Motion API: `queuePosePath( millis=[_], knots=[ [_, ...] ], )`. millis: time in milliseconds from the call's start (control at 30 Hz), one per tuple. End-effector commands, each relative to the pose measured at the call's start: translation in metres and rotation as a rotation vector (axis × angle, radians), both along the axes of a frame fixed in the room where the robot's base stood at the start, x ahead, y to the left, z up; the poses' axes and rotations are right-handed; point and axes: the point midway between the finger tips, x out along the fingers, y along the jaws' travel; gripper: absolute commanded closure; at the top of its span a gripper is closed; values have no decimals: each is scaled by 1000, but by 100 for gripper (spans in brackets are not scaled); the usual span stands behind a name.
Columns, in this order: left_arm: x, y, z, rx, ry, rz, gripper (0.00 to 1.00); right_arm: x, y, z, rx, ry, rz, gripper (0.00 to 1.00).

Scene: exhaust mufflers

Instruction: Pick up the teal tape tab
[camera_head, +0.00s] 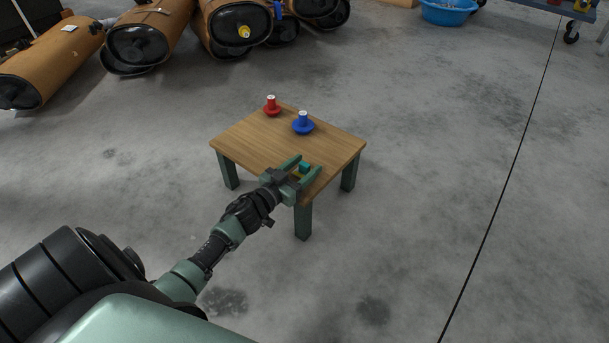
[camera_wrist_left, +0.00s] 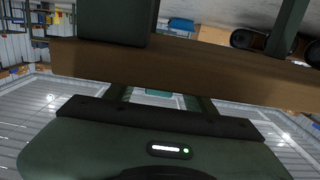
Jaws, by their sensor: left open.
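The teal tape tab (camera_head: 305,167) is a small teal block at the near corner of the low wooden table (camera_head: 250,137). My left gripper (camera_head: 308,164) is open, with its two green fingers on either side of the tab. The head view does not show whether the fingers touch it. In the left wrist view a small teal patch (camera_wrist_left: 158,93) shows between the fingers, largely hidden by the gripper body and the table edge (camera_wrist_left: 180,62). My right gripper is in neither view.
A red spool-like piece (camera_head: 271,107) and a blue one (camera_head: 303,124) stand toward the table's far side. Brown mufflers (camera_head: 150,35) lie on the floor at the back left. A blue tub (camera_head: 447,12) is at the back right. The floor around the table is clear.

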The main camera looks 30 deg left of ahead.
Motion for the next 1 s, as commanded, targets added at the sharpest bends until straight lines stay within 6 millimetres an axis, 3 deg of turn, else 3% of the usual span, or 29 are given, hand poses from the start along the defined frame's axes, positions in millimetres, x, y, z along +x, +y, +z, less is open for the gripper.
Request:
queuePosePath(
  millis=[233,433,733,933,1000],
  knots=[
    [2,0,0,0,1,0,45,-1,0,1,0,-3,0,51],
    [1,0,0,-1,1,0,100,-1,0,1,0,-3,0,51],
    [1,0,1,-1,1,0,100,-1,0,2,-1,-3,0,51],
    [1,0,11,1,1,0,100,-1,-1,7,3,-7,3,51],
    [1,0,20,0,0,0,100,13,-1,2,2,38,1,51]
  ],
)
